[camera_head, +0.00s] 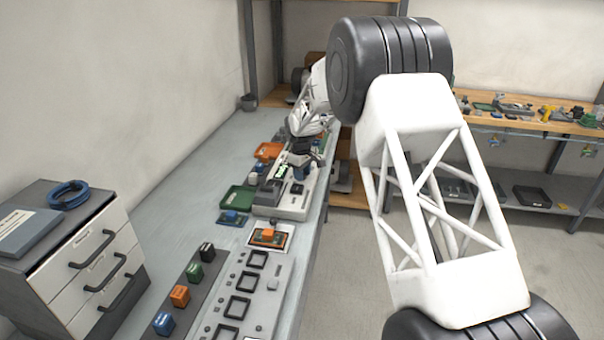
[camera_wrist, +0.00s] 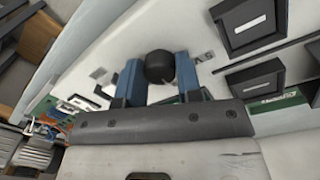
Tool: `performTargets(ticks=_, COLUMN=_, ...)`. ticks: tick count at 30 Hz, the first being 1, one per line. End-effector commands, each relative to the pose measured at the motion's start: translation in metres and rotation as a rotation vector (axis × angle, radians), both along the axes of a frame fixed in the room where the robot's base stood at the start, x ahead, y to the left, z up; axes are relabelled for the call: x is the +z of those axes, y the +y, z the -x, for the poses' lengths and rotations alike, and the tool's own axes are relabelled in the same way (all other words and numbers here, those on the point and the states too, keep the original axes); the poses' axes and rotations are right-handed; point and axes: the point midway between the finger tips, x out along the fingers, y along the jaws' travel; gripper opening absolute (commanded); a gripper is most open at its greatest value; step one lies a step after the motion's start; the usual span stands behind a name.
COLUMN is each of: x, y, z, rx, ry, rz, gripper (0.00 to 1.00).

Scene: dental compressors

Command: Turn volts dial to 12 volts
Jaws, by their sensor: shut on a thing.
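The dial is a round black knob (camera_wrist: 160,66) on a pale panel (camera_wrist: 92,55) in the wrist view. My gripper (camera_wrist: 158,70) has one blue finger on each side of the knob and is shut on it. In the head view my gripper (camera_head: 300,145) reaches down at the far part of the bench, over a light grey device (camera_head: 282,210). The knob itself is hidden there by my arm.
Black framed blocks (camera_wrist: 246,20) sit close to the knob on the panel. A green tray (camera_head: 238,198) and an orange tray (camera_head: 268,150) stand left of the device. A nearer panel with square frames (camera_head: 240,307) and coloured blocks lies in front. A drawer cabinet (camera_head: 75,250) stands at left.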

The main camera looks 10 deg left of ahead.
Motion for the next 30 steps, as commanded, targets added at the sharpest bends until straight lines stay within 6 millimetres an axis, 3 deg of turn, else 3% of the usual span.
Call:
performTargets(ticks=8, x=0.0, y=-0.001, z=0.0, rx=-0.001, ry=0.0, rz=0.0, gripper=0.09)
performTargets(ticks=9, x=0.0, y=-0.001, z=0.0, rx=-0.001, ry=0.0, rz=0.0, gripper=0.39)
performTargets(ticks=13, x=0.0, y=0.0, z=0.0, rx=-0.001, ry=0.0, rz=0.0, gripper=0.58)
performTargets(ticks=23, x=0.001, y=0.0, z=0.0, rx=-0.001, ry=-0.001, rz=0.0, gripper=0.58)
performTargets(ticks=30, x=0.016, y=0.001, z=0.0, rx=-0.001, ry=-0.003, rz=-0.001, gripper=0.58)
